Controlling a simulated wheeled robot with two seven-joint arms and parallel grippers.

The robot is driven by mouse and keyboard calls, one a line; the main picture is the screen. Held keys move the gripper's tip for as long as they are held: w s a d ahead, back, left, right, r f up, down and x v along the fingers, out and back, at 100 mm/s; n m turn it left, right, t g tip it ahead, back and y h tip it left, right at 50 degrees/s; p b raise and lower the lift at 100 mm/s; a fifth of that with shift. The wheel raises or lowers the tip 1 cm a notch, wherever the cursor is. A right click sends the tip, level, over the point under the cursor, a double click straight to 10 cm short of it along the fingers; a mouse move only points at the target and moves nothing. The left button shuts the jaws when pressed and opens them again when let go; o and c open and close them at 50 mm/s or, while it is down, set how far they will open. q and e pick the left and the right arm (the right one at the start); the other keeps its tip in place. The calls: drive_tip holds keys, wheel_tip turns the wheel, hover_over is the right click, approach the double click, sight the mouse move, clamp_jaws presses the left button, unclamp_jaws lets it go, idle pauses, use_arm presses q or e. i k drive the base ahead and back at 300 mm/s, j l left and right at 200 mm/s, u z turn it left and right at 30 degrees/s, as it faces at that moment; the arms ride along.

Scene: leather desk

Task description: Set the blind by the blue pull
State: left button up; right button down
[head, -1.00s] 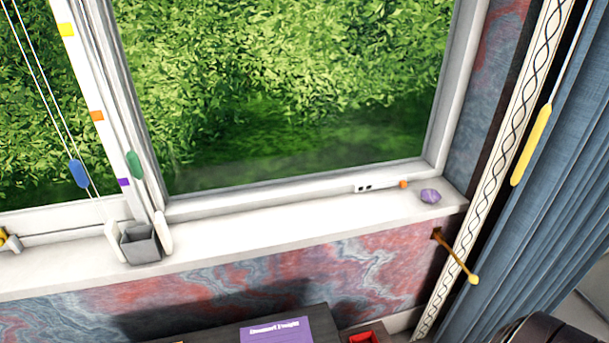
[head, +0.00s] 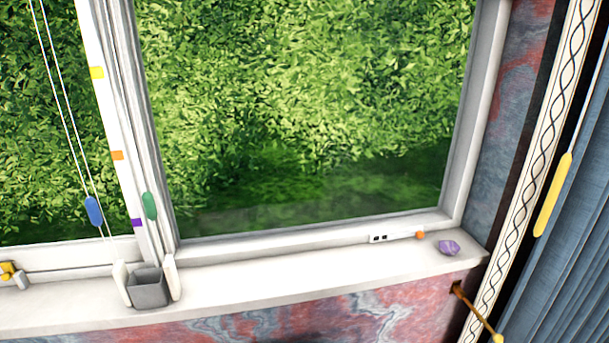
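The blue pull (head: 94,211) hangs on thin white cords in front of the left window pane, just left of the window post. A green pull (head: 149,205) hangs on a cord close by, in front of the post. Yellow (head: 97,73), orange (head: 117,155) and purple (head: 137,223) marks sit on the post at different heights. The blue pull is a little above the level of the purple mark. The blind itself does not show. Neither of my grippers is in view.
A small grey box (head: 150,289) stands on the white sill (head: 230,285) below the pulls, between white upright pieces. A purple stone (head: 449,247) lies at the sill's right end. A yellow wand (head: 553,195) hangs by the blue curtain (head: 570,265) at right.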

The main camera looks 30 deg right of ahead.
sight(91, 206)
drive_tip(key=z, duration=1.6)
drive_tip(key=l+u, duration=0.1)
drive_tip(key=u, duration=1.75)
drive_tip(key=i+j+u, duration=0.1)
drive_tip(key=j, duration=0.3)
drive_tip(key=i+j+u, duration=0.15)
drive_tip(key=j, duration=0.3)
drive_tip(key=i+j+u, duration=0.1)
drive_tip(key=j, duration=0.3)
drive_tip(key=i+j+u, duration=0.15)
drive_tip(key=j, duration=0.2)
